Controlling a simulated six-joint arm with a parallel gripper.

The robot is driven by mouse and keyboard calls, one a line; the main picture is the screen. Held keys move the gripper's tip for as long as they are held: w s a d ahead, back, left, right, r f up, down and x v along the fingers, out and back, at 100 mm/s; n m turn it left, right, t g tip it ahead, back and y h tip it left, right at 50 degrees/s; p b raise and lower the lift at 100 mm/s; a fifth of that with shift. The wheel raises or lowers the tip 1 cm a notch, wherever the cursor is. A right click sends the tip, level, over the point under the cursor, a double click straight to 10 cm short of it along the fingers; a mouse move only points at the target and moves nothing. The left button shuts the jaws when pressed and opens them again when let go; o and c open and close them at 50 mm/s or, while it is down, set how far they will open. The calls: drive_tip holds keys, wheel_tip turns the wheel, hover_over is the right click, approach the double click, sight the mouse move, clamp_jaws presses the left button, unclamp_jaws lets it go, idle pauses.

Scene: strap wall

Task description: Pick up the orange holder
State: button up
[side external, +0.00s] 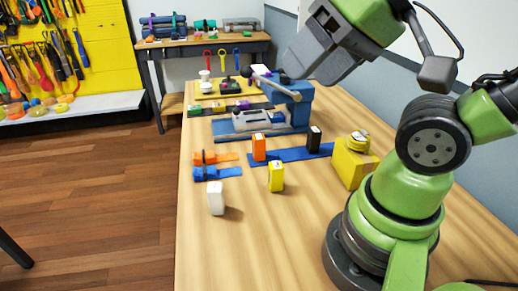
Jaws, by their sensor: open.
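A small upright orange block-shaped holder (259,147) stands at the left end of a blue strip (290,154) on the wooden table. An orange strap piece (211,157) lies flat to its left, next to a blue one (211,173). I cannot tell from the picture alone which orange thing the name holder means; the upright block seems likelier. My gripper (315,66) is open, up and to the right of the orange block in the picture, well above the table and apart from it. No object shows between its jaws.
A black block (314,139) stands on the strip's right part. A yellow block (276,177) and a white block (216,197) stand in front. A blue press-like device (292,103) is behind. A yellow box (353,163) is right. The front tabletop is clear.

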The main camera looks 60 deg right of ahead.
drive_tip(key=w+d+n+g+h, duration=0.15)
drive_tip(key=w+d+n, duration=0.25)
drive_tip(key=w, duration=0.4)
drive_tip(key=n+g, duration=0.5)
drive_tip(key=n, duration=0.3)
hover_over(259, 148)
drive_tip(key=w, duration=0.1)
drive_tip(key=shift+h, duration=0.25)
wheel_tip(259, 148, down, 17)
drive_tip(key=shift+w+a+r, duration=0.1)
drive_tip(key=shift+w+r, duration=0.05)
drive_tip(key=shift+r, duration=0.05)
drive_tip(key=shift+n+g, duration=0.35)
drive_tip(key=shift+n, duration=0.15)
drive_tip(key=f, duration=0.2)
drive_tip(key=d+f, duration=0.1)
drive_tip(key=f, duration=0.4)
drive_tip(key=shift+d+f, duration=0.2)
drive_tip(key=shift+d, duration=0.05)
drive_tip(key=f, duration=0.5)
drive_tip(key=shift+s+f, duration=0.25)
drive_tip(key=shift+f, duration=0.15)
drive_tip(key=c, duration=1.1)
